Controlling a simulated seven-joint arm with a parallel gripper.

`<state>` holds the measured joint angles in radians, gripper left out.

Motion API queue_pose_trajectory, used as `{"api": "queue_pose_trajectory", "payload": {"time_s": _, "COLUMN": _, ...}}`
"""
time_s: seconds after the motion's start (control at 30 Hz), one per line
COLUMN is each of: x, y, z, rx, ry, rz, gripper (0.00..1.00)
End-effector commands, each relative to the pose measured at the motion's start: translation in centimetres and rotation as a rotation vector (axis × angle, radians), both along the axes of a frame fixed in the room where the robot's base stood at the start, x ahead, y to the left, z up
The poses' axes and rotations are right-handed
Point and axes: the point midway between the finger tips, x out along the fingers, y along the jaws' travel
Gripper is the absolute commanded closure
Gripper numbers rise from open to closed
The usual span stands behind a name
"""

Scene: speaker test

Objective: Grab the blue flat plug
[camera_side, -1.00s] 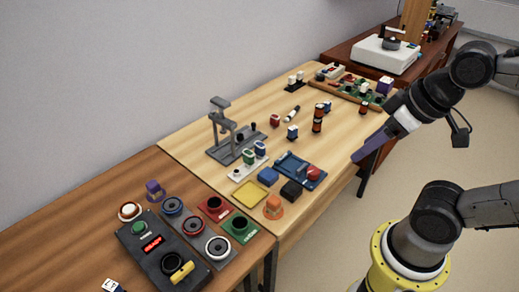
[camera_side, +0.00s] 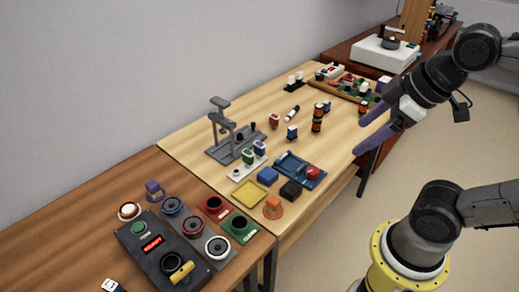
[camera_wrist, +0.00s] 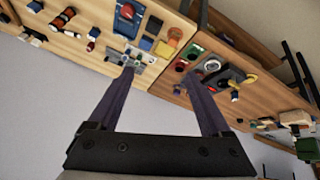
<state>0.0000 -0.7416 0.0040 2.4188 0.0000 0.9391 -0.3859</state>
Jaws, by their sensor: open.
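Several small blue pieces stand on the light wooden table, and I cannot tell for sure which is the flat plug. One small blue and white piece (camera_side: 292,132) stands upright near the table's middle. Another blue piece (camera_side: 326,107) is farther back beside the striped cylinders. A blue and white piece (camera_side: 260,148) sits on a white strip. My gripper (camera_side: 360,137) is open and empty, with two purple fingers spread above the table's right edge, apart from all of these pieces. In the wrist view its fingers (camera_wrist: 160,73) are wide apart with nothing between them.
A grey press stand (camera_side: 221,125) stands left of the small pieces. Striped orange and black cylinders (camera_side: 317,119) stand close on the right.

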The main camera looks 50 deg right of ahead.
Motion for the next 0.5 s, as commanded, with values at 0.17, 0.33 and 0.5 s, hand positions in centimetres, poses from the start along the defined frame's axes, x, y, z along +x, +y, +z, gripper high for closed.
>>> {"api": "queue_pose_trajectory", "payload": {"time_s": 0.17, "x": 4.7, "y": -0.2, "z": 4.1, "rx": -0.173, "ry": 0.013, "rz": 0.295, "gripper": 0.18}}
{"api": "queue_pose_trajectory", "payload": {"time_s": 0.33, "x": 11.3, "y": -0.9, "z": 6.4, "rx": -0.321, "ry": 0.069, "rz": 0.577, "gripper": 0.18}}
{"api": "queue_pose_trajectory", "payload": {"time_s": 0.5, "x": 18.1, "y": -2.0, "z": 6.2, "rx": -0.414, "ry": 0.138, "rz": 0.807, "gripper": 0.18}}
